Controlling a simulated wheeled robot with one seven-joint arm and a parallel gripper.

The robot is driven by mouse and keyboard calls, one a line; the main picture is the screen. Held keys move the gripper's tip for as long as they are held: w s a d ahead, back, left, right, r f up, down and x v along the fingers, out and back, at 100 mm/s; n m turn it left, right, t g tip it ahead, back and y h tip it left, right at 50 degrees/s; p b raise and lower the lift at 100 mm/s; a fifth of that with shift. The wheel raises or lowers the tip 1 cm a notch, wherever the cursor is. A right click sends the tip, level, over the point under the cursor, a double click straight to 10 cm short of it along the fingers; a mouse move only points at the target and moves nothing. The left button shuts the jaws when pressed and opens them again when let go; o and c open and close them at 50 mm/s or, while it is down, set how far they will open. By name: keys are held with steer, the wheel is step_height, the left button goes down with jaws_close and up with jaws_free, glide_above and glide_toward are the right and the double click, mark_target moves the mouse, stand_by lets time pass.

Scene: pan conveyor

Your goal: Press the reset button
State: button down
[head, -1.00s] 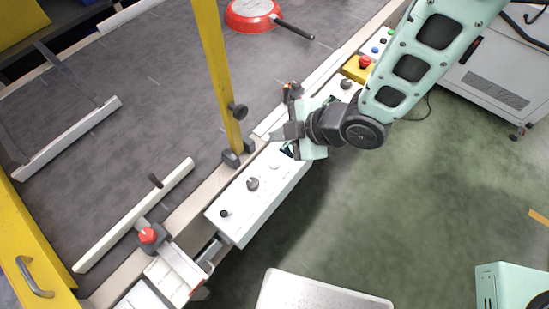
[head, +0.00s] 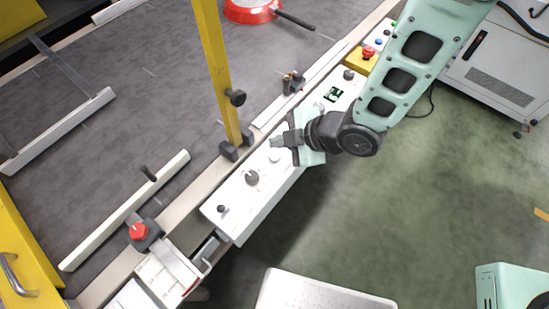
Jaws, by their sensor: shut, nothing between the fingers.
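A long white control panel (head: 232,222) runs along the conveyor's edge. It carries a small black knob (head: 221,208), a grey knob (head: 252,177), a pale round button (head: 274,155), a small dark display (head: 335,95) and another dark knob (head: 349,75). No label is readable, so I cannot tell which control is reset. My gripper (head: 277,141) is shut and empty. Its tips appear just above the pale round button in the picture, over the panel's middle. I cannot tell its height or any contact. My gripper and wrist hide part of the panel.
A yellow post (head: 217,75) stands just left of my gripper. A yellow box with a red button (head: 368,52) and several small coloured buttons lie up the line. A red pan (head: 252,10) is on the grey belt (head: 110,150). A red knob (head: 138,230) is lower left.

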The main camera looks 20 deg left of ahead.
mark_target(279, 157)
steer(key=shift+f+b, duration=0.95)
steer(key=shift+f, duration=0.5)
steer(key=shift+f, duration=0.1)
stand_by(0.8)
steer(key=shift+f+b, duration=0.3)
steer(key=shift+b, duration=0.25)
steer(key=shift+f+b, duration=0.45)
steer(key=shift+f, duration=0.05)
stand_by(0.4)
steer(key=shift+r, duration=0.1)
stand_by(0.4)
steer(key=shift+r+p, duration=0.55)
steer(key=shift+r, duration=0.25)
steer(key=shift+r+p, duration=1.65)
steer(key=shift+r, duration=0.95)
